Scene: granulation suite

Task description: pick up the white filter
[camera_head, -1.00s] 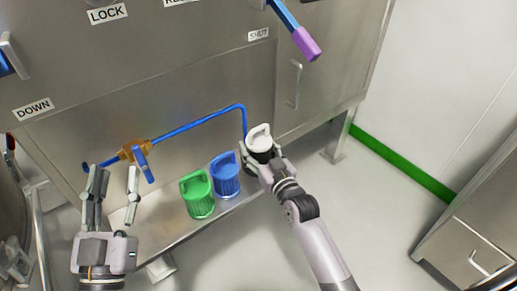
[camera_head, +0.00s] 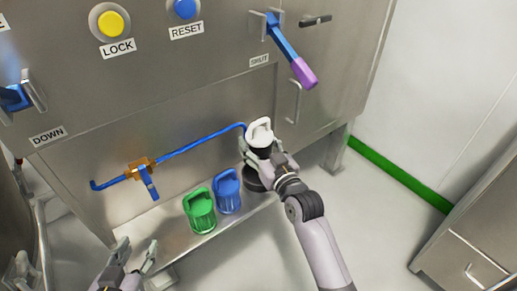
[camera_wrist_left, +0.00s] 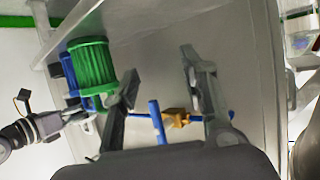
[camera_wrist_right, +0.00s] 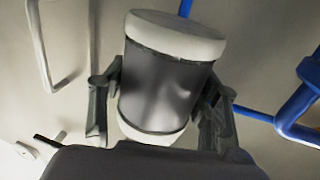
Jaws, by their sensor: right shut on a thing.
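The white filter (camera_head: 260,130) has a white handled cap. In the right wrist view it shows a dark grey middle between white ends (camera_wrist_right: 168,88). My right gripper (camera_head: 264,155) is shut on it, with one finger on each side, and holds it above the right end of the shelf. A dark round base (camera_head: 254,182) shows below it. My left gripper (camera_head: 136,256) is open and empty at the lower left. In the left wrist view, its fingers (camera_wrist_left: 160,88) are apart, with the green filter (camera_wrist_left: 92,64) beside one of them.
A green filter (camera_head: 200,212) and a blue filter (camera_head: 228,191) stand on the metal shelf (camera_head: 165,232), left of my right gripper. A blue pipe (camera_head: 195,147) with an orange valve (camera_head: 139,168) runs behind them. A purple-ended lever (camera_head: 303,74) sticks out above. The floor at right is clear.

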